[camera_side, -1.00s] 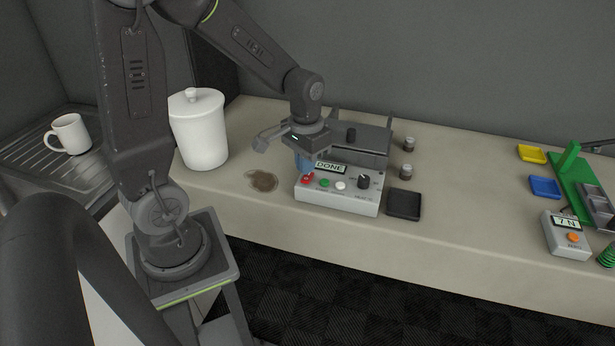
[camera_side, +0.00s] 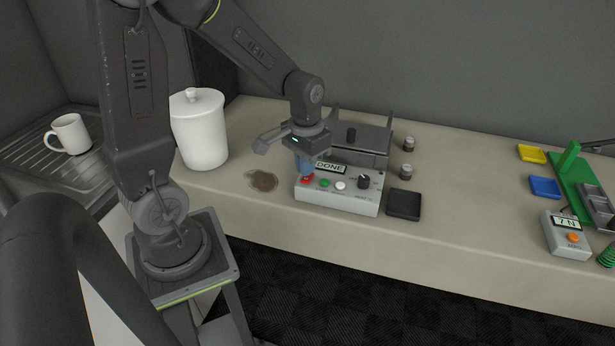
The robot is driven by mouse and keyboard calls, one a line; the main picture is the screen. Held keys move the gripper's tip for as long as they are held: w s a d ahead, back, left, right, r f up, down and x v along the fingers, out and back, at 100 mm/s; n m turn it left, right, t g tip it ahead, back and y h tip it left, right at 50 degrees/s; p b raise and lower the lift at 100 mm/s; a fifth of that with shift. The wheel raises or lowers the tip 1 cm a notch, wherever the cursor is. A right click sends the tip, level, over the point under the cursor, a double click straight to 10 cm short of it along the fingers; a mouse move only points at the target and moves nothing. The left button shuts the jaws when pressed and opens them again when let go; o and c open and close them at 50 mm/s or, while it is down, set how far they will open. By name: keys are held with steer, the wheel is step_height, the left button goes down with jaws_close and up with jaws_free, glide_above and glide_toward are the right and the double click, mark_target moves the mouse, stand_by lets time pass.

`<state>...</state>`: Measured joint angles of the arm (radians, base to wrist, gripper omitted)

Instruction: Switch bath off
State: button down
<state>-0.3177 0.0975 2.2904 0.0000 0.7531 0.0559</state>
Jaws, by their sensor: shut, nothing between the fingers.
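The bath's control box (camera_side: 338,203) is a light grey unit on the bench, with a display (camera_side: 331,168) reading DONE. Its sloped front has a red button (camera_side: 307,180), a green button (camera_side: 324,183), a white button (camera_side: 340,186) and a dark knob (camera_side: 364,181). My gripper (camera_side: 305,174) points down with shut, empty fingers right at the red button. The fingertips partly cover the button, and I cannot tell whether they press it.
A white lidded jar (camera_side: 199,135) stands left of the bath, near a brown stain (camera_side: 262,181). A black tray (camera_side: 404,205) lies right of the box, with two small vials (camera_side: 407,158) behind it. Blue and yellow trays and a green rack (camera_side: 569,170) are far right.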

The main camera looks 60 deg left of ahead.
mark_target(306, 179)
steer(key=shift+f, duration=1.1)
stand_by(0.4)
steer(key=shift+r, duration=3.55)
steer(key=s+d+r+m+t, duration=0.3)
steer(key=s+d+r+t, duration=0.2)
steer(key=s+d+r, duration=0.4)
steer(key=shift+s+d+r+t, duration=0.15)
steer(key=shift+s+d+t, duration=0.15)
steer(key=shift+w, duration=0.1)
